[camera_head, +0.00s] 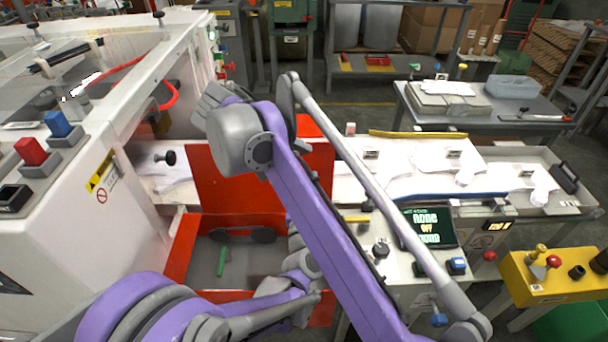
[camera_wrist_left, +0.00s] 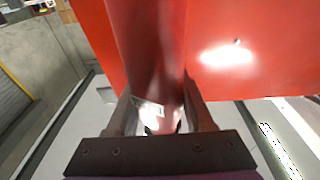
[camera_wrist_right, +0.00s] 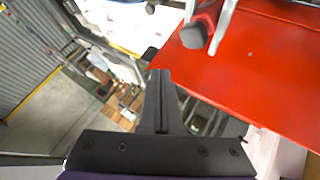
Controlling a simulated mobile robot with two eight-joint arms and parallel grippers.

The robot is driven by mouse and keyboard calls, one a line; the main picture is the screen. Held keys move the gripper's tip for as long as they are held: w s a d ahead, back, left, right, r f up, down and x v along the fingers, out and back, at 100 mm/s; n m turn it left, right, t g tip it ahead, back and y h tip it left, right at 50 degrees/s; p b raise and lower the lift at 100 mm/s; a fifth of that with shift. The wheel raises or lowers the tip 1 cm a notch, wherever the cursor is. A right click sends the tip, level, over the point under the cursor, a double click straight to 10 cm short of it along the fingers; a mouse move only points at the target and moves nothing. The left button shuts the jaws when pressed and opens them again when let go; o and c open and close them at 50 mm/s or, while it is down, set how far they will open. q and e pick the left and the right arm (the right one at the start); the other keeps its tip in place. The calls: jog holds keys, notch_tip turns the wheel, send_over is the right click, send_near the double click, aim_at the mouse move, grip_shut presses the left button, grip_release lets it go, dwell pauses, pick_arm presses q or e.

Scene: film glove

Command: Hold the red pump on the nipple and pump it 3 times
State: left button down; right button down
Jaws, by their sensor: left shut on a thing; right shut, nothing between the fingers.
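A dark red cylinder, which looks like the red pump (camera_wrist_left: 150,45), fills the middle of the left wrist view. My left gripper (camera_wrist_left: 160,103) is shut on it, with a finger on each side. Behind it is a red panel (camera_wrist_left: 235,50). My left gripper is hidden behind arm links in the head view. My right gripper (camera_head: 213,97) is by the white machine's opening; in the right wrist view its fingers (camera_wrist_right: 160,75) are together and empty. Near it, a rounded dark piece with a red part (camera_wrist_right: 194,35) shows in front of the red panel. I cannot make out the nipple.
The white machine (camera_head: 60,220) stands at left. A red-edged bin (camera_head: 180,250) holds a green-handled tool (camera_head: 222,262). A control panel with a screen (camera_head: 430,228) and a yellow box (camera_head: 550,285) stand at right. My right arm crosses the middle.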

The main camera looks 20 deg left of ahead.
jog(key=shift+r, duration=0.1)
notch_tip(320, 180, up, 4)
jog(key=shift+f, duration=0.15)
dwell(0.4)
jog(key=shift+f, duration=4.45)
jog(key=shift+f, duration=0.15)
jog(key=shift+f, duration=0.25)
